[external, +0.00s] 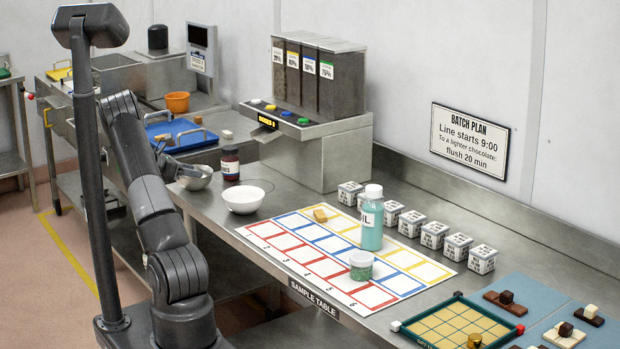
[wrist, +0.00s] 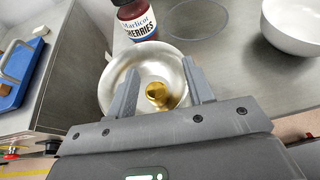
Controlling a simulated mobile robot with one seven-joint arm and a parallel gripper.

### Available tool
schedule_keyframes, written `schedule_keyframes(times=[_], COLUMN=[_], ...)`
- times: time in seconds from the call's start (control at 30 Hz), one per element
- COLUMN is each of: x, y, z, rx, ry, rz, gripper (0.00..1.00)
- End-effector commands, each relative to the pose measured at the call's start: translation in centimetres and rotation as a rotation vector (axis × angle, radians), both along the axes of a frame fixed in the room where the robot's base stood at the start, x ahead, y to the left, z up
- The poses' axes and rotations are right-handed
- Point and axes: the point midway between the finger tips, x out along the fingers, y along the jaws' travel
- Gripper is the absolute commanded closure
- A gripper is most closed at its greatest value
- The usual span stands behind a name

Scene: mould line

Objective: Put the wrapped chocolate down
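The wrapped chocolate (wrist: 158,95) is a small gold, shiny piece in the wrist view. It appears inside the metal bowl (wrist: 118,78), between my fingertips, with a gap to either finger. My gripper (wrist: 163,90) is open over the bowl and no finger visibly touches the chocolate. In the external view my gripper (external: 170,165) is at the left side of the same metal bowl (external: 197,178), and the chocolate cannot be made out there.
A cherries jar (wrist: 134,18) stands just beyond the bowl. A white bowl (external: 243,198) is to the right. A blue tray (external: 184,138) lies behind. The sample sheet (external: 300,222) holds a teal bottle (external: 372,225) and a green-filled jar (external: 361,268).

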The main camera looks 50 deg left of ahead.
Motion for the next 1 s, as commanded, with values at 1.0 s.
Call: schedule_keyframes(times=[1.0], x=[-10.6], y=[0.6], z=[5.1], rx=[0.0], ry=[0.0], rz=[0.0], gripper=[0.51])
